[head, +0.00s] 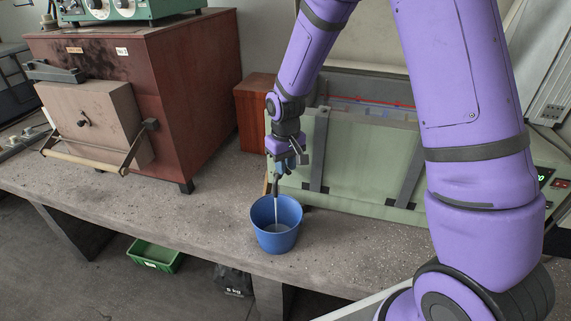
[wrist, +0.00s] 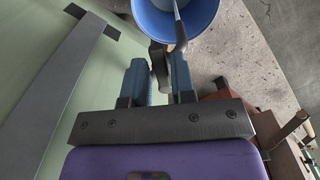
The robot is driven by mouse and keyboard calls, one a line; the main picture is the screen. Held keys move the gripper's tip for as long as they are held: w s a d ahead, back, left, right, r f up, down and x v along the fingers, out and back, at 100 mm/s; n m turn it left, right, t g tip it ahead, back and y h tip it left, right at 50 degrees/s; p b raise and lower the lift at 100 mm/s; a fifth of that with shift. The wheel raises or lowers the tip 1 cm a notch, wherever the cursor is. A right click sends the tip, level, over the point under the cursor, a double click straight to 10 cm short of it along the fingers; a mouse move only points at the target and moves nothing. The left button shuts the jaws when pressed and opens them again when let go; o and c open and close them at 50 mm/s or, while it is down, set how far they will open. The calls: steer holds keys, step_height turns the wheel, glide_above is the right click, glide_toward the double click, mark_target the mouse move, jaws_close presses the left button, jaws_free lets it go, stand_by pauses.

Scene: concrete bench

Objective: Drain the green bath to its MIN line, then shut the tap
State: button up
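The green bath (head: 352,160) stands on the bench with dark straps down its front. A red line (head: 372,102) shows along its inner back wall, with a bluish band below; I cannot read a MIN mark or tell the liquid level. My gripper (head: 288,163) is at the bath's left front. In the wrist view its two blue fingers (wrist: 160,78) close around the dark tap handle (wrist: 159,65). The tap spout (wrist: 180,34) points into the blue bucket (head: 276,238). A pale stream runs from it, and liquid shows inside the bucket.
A red-brown furnace (head: 195,95) with a pale door stands at left on the bench (head: 130,205). A smaller red-brown block (head: 252,112) is behind my gripper. A green crate (head: 156,256) is on the floor. The bucket sits near the bench's front edge.

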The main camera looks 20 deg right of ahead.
steer(key=shift+o, duration=1.1)
step_height(320, 180, up, 11)
